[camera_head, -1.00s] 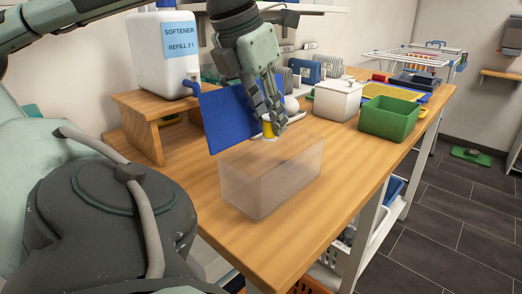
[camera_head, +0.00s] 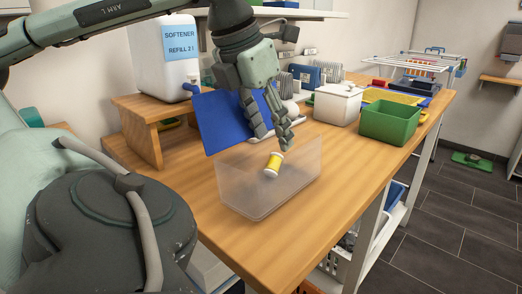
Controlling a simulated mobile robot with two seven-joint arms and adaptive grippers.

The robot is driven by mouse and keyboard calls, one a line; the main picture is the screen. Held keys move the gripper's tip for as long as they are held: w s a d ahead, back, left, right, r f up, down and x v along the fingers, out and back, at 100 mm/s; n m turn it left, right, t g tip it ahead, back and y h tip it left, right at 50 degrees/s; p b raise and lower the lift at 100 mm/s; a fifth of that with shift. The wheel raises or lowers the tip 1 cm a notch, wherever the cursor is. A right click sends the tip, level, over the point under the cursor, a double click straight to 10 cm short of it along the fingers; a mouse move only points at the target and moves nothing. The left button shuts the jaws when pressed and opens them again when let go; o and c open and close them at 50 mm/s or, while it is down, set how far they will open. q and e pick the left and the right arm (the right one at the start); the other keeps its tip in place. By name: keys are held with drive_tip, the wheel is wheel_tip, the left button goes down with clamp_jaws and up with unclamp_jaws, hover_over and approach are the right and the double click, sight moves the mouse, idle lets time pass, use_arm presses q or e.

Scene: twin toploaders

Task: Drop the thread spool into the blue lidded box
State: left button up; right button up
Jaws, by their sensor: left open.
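The thread spool (camera_head: 273,164), yellow with white ends, is tilted just below the fingertips of my left gripper (camera_head: 280,140). It appears within the clear box (camera_head: 250,201); I cannot tell whether it is in the air or touching the box. The box has see-through walls, and a blue panel (camera_head: 222,122), seemingly its raised lid, stands tilted at its back left. My left gripper is open above the box's back side, its fingers pointing down, apart from the spool. My right gripper is not in view.
A green bin (camera_head: 388,122) and a white lidded container (camera_head: 337,103) stand to the right. The wooden table (camera_head: 345,170) is bare right of the clear box.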

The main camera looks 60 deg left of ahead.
use_arm(q)
drive_tip(key=a+v, duration=0.1)
drive_tip(key=v, duration=1.1)
drive_tip(key=shift+d, duration=0.45)
